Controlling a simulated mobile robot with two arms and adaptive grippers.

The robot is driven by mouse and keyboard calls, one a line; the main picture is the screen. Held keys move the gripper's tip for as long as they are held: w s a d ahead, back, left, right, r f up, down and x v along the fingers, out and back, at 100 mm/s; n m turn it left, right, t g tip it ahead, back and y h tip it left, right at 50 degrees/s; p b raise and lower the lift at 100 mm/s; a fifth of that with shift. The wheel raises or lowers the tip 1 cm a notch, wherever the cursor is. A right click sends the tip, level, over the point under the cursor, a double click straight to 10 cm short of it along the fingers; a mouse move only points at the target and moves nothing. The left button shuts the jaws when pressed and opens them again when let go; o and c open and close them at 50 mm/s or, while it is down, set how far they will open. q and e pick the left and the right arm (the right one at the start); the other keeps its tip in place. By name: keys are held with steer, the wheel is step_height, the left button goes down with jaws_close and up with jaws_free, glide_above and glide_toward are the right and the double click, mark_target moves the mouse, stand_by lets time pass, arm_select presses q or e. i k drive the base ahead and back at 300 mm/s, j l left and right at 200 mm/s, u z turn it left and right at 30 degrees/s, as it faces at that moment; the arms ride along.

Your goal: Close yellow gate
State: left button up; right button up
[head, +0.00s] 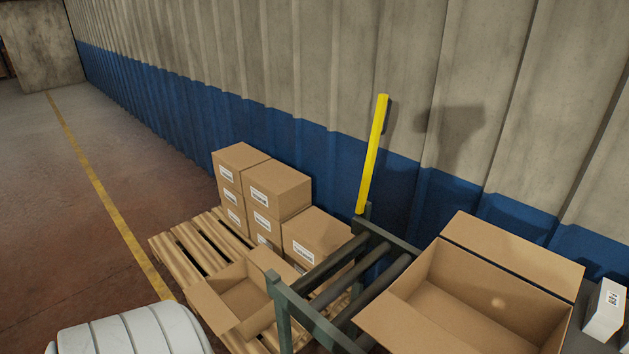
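The yellow gate (373,155) is a long straight bar. It stands nearly upright, tilted slightly, at the far corner post of the roller conveyor (335,323), close to the wall. Its lower end meets the dark metal frame, and no bar lies across the conveyor's end between the two posts. Neither of my grippers shows in the head view, so what they hold cannot be seen.
A large open cardboard box (470,310) sits on the conveyor at the right, with a white labelled box (605,312) beyond. A wooden pallet (178,258) with several stacked cartons (280,187) stands past the conveyor's end. Open floor (60,230) lies left.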

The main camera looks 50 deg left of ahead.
mark_target(383, 100)
steer(key=u, duration=1.35)
steer(key=k+j, duration=0.1)
steer(key=j, duration=0.15)
